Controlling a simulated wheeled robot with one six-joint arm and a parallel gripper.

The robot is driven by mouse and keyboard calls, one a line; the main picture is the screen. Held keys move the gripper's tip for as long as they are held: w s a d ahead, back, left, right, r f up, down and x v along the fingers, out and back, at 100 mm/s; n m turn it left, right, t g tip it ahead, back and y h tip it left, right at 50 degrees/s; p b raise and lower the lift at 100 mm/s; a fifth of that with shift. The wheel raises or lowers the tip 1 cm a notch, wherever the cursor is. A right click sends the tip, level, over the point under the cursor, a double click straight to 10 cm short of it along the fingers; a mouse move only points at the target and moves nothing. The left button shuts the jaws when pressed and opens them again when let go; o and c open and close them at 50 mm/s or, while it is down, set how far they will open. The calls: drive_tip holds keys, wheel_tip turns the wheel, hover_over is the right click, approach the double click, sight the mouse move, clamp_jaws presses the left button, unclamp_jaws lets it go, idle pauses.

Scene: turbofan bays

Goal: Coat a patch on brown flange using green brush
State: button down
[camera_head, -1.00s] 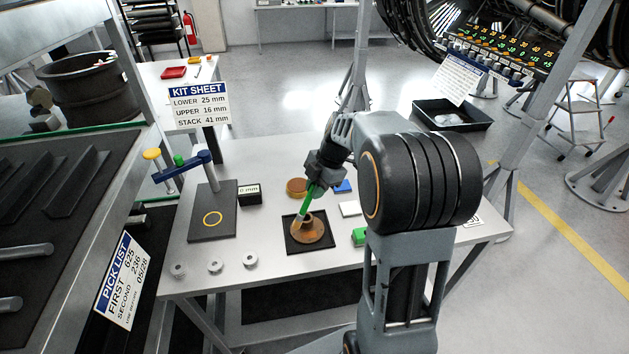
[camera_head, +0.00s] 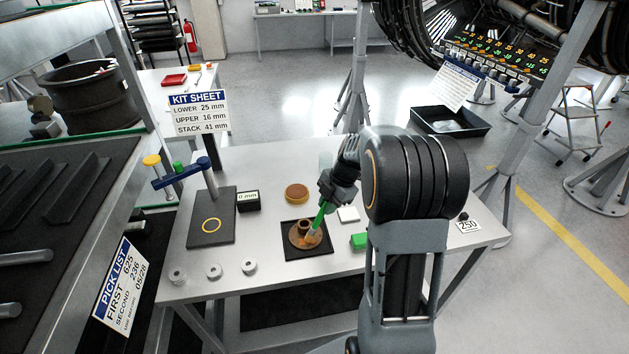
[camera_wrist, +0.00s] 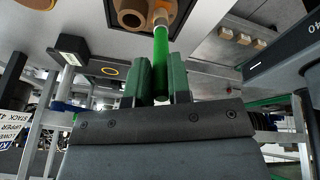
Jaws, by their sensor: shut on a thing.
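The brown flange (camera_head: 297,240) lies on a black square mat (camera_head: 318,253) on the grey table, its raised hub upright. My gripper (camera_head: 326,201) is shut on the green brush (camera_head: 319,218), just above and to the right of the flange. The brush tilts down to the left, and its pale tip is at the right side of the flange, by the hub. Whether the tip touches the surface I cannot tell. In the wrist view the green handle (camera_wrist: 161,62) stands between my gripper's two green fingers (camera_wrist: 160,85), with the flange (camera_wrist: 135,12) behind its far end.
On the table are a round brown-topped dish (camera_head: 296,193), a white block (camera_head: 348,214), a green block (camera_head: 359,241), a black box (camera_head: 248,201) and several washers (camera_head: 213,271). The table's front middle is clear.

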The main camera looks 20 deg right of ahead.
drive_tip(key=a, duration=0.1)
drive_tip(key=a+b, duration=0.1)
drive_tip(key=a, duration=0.1)
drive_tip(key=shift+w+a+f, duration=0.15)
drive_tip(key=shift+w+a, duration=0.1)
drive_tip(key=shift+w, duration=0.1)
drive_tip(key=shift+w+a+r, duration=0.1)
drive_tip(key=shift+a+r, duration=0.1)
drive_tip(key=shift+a, duration=0.1)
wheel_tip(320, 180, up, 8)
drive_tip(key=p, duration=0.3)
drive_tip(key=shift+p, duration=0.3)
drive_tip(key=shift+d, duration=0.1)
